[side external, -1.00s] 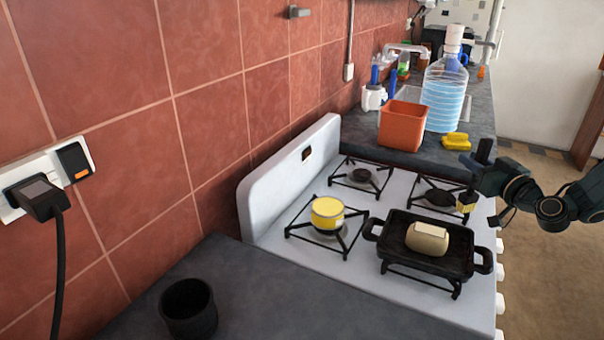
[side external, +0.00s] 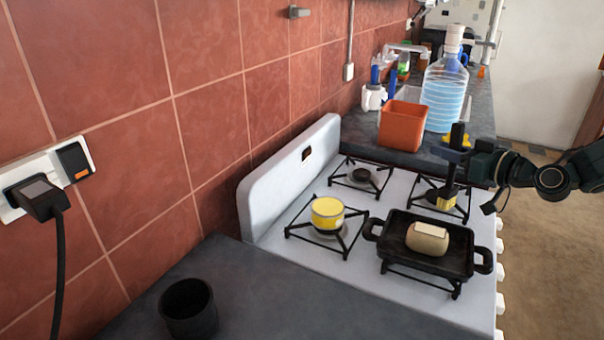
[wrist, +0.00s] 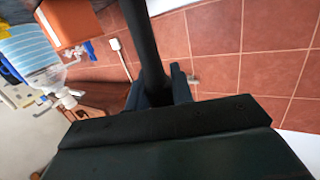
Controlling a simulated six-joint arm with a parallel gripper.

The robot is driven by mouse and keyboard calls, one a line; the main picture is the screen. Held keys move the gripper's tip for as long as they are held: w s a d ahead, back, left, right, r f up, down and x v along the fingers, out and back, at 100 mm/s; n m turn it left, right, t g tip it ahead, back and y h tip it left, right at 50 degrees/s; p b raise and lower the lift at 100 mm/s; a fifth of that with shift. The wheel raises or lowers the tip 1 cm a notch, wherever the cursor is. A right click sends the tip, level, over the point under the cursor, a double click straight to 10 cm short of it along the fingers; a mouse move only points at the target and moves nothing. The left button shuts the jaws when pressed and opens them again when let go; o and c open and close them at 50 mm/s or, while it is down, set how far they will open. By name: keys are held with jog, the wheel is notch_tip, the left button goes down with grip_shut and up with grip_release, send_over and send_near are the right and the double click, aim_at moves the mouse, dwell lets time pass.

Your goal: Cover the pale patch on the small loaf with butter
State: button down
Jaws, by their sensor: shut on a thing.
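The small loaf (side external: 427,243) sits in a dark two-handled pan (side external: 458,262) on the front burner. Its pale patch (side external: 431,229) faces up and looks cream, with no yellow on it. A yellow pot (side external: 327,219) with a yellow top, perhaps the butter, stands on the burner to the left. My gripper (side external: 462,162) is shut on a dark-handled brush (side external: 450,185). The brush is near upright, its yellow tip down, behind the pan and apart from the loaf. In the wrist view the brush handle (wrist: 145,45) runs up from my gripper (wrist: 162,92); its tip is hidden.
An orange container (side external: 401,127) and a large water bottle (side external: 443,95) stand on the back counter. The back left burner (side external: 360,176) is empty. A black cup (side external: 188,307) stands on the near counter. The tiled wall bounds the left side.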

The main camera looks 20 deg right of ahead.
jog(key=s+a+r+n+g+y, duration=0.2)
jog(key=a+g, duration=0.1)
jog(key=a, duration=0.3)
jog(key=shift+s+r, duration=0.25)
jog(key=shift+r, duration=0.1)
jog(key=shift+f, duration=0.15)
jog(key=shift+f, duration=2.85)
dwell(3.4)
jog(key=c, duration=2.2)
grip_release()
jog(key=shift+w+a, duration=0.15)
